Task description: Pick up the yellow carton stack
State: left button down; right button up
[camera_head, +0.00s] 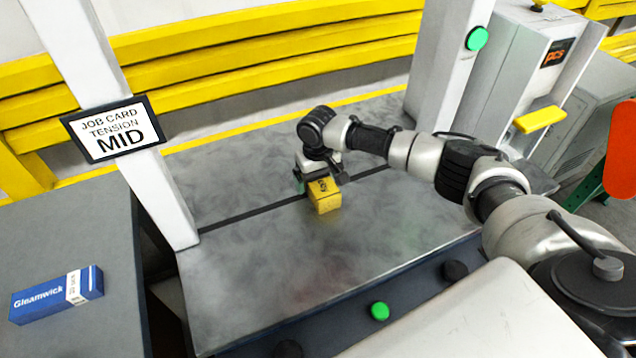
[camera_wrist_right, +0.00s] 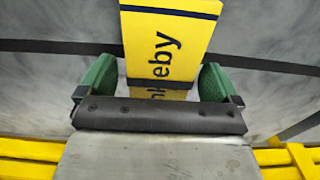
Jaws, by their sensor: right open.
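The yellow carton stack (camera_head: 325,197) stands on the grey machine bed, near the dark slot that runs across it. In the right wrist view the yellow carton (camera_wrist_right: 168,40) shows dark lettering ending in "by" and a dark stripe, and its near end lies between the green fingertips. My right gripper (camera_head: 318,180) is at the stack's far side, above the bed. In the wrist view the right gripper (camera_wrist_right: 157,84) is open, with a finger on each side of the carton and small gaps visible. My left gripper is not in view.
A blue Gleamwick carton (camera_head: 57,295) lies on the dark table at left. A white post bears a job card sign (camera_head: 114,129) reading "TENSION MID". Another white post (camera_head: 448,65) has a green button. Yellow rails (camera_head: 230,65) run behind. The bed around the stack is clear.

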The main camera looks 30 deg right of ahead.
jog(key=c, duration=1)
jog(key=shift+r, duration=0.1)
jog(key=shift+c, duration=1)
jog(key=shift+r, duration=0.1)
